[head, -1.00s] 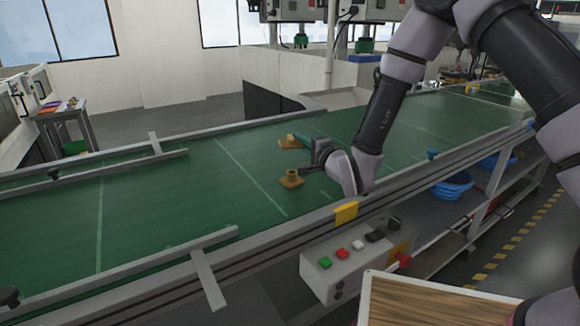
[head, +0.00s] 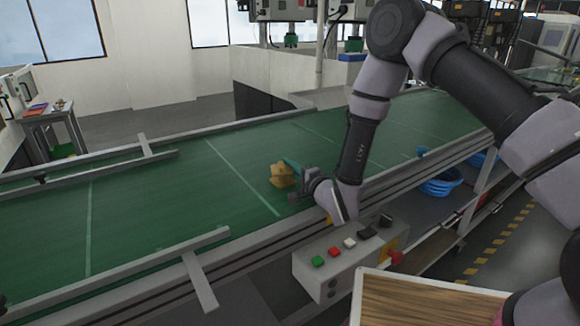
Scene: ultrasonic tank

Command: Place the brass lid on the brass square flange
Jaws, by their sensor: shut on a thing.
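The brass lid (head: 282,169) is a small yellow-brown piece at the tip of my gripper (head: 290,166), over the green conveyor belt. My gripper reaches in from the right and is shut on the lid. The brass square flange (head: 281,183) sits on the belt and shows just under the lid, mostly covered by it in this view. The two overlap in the picture. At this size I cannot tell whether they touch or how well they are centred.
The green belt (head: 150,215) is clear to the left. Metal guide rails (head: 150,262) run along its edges. A control box (head: 345,255) with coloured buttons hangs on the near side. Blue baskets (head: 440,183) stand under the belt on the right. A wooden-topped surface (head: 425,300) is close in front.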

